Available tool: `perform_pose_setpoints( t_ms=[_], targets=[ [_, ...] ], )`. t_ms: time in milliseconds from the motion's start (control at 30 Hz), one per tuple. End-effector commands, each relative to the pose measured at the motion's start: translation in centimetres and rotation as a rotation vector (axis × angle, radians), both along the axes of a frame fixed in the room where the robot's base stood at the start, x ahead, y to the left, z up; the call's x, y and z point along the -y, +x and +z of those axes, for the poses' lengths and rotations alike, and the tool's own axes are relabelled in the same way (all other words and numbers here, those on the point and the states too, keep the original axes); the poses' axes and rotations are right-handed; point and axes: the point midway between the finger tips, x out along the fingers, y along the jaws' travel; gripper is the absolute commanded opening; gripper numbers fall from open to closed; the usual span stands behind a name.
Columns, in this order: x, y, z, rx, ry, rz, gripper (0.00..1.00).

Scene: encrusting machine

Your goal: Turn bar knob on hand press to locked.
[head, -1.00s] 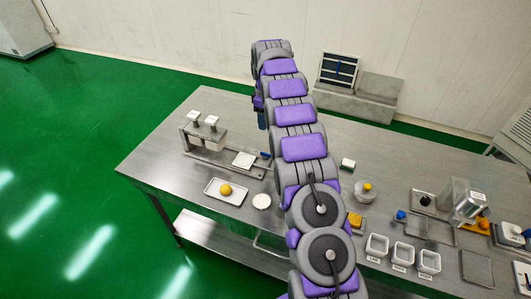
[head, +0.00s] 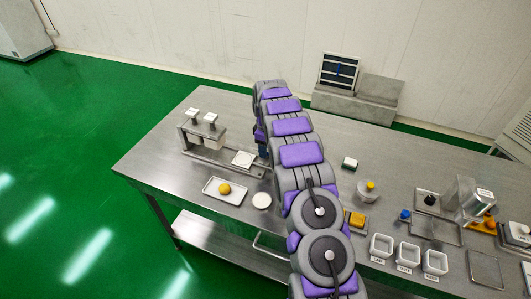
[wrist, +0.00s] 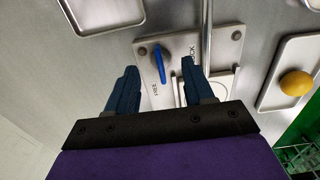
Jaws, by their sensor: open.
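The hand press (head: 205,150) stands on the left part of the steel table in the head view. In the wrist view its light mounting plate (wrist: 148,48) carries a blue bar knob (wrist: 160,65). The bar runs nearly up and down the picture, its lower end towards a small label I cannot read surely. A label like "LOCK" lies to the right. My gripper (wrist: 158,67) is open, with one dark blue finger on each side of the knob in the picture. I cannot tell the height gap; no contact shows. In the head view my arm hides the knob.
A metal rod (wrist: 207,40) runs close to my right finger. White bins (head: 408,253) and other equipment stand on the table's right side.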

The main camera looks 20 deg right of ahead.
Motion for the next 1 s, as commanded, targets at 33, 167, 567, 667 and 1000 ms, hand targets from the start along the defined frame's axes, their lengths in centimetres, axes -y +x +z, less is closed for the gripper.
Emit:
perform_pose_setpoints(
  t_ms=[33,167,567,667,1000],
  targets=[
    [0.0,0.0,-0.7,-0.001,0.000,0.000,0.52],
    [0.0,-0.1,-1.5,-0.001,0.000,0.000,0.52],
    [0.0,0.0,-1.8,-0.001,0.000,0.000,0.47],
    [0.0,0.0,-1.8,-0.001,0.000,0.000,0.37],
    [0.0,0.0,-1.8,-0.001,0.000,0.000,0.04]
  ],
)
